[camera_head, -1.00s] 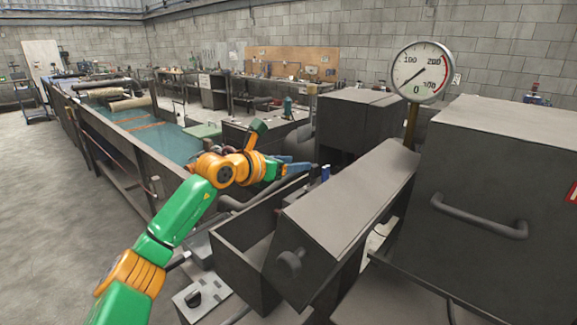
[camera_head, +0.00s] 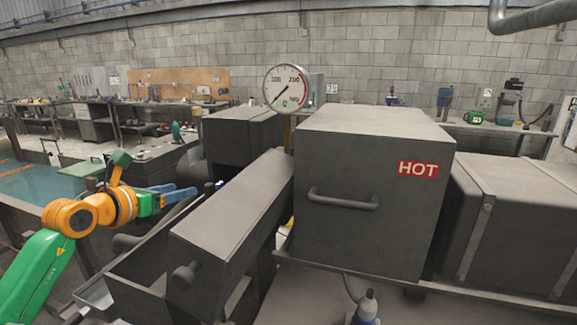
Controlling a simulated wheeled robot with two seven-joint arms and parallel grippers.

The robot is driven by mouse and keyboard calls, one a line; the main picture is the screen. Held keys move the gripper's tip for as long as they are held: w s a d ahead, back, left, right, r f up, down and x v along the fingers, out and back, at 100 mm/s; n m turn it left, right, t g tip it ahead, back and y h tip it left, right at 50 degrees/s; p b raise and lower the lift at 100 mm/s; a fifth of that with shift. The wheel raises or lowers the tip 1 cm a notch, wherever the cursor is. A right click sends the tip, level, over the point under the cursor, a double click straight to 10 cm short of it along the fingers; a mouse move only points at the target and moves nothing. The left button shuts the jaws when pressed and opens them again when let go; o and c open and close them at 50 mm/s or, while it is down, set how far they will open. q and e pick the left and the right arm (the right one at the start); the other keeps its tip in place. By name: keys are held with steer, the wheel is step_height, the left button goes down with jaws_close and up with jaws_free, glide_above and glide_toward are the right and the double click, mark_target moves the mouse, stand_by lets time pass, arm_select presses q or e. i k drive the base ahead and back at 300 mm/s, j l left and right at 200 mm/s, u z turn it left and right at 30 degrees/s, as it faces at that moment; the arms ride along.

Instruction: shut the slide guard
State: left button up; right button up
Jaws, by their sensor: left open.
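A large dark grey box-shaped cover (camera_head: 370,190) with a horizontal bar handle (camera_head: 343,200) and a red HOT label (camera_head: 418,169) stands right of centre. A long, tilted dark grey cover (camera_head: 232,215) with a round knob (camera_head: 184,273) on its near end lies to its left. I cannot tell for sure which is the slide guard; the handled box looks likeliest. My left gripper (camera_head: 180,194), with blue fingers, is open beyond and left of the tilted cover, apart from the bar handle. My right gripper is not in view.
A round dial gauge (camera_head: 288,88) stands behind the covers. An open dark trough (camera_head: 135,285) lies left of the tilted cover. More dark housing (camera_head: 510,220) fills the right. A bottle-like nozzle (camera_head: 368,305) stands at the bottom edge.

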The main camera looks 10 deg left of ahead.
mark_target(210, 250)
steer(key=k+l, duration=0.15)
steer(key=k, duration=0.3)
steer(key=k+l, duration=0.15)
steer(key=k, duration=0.3)
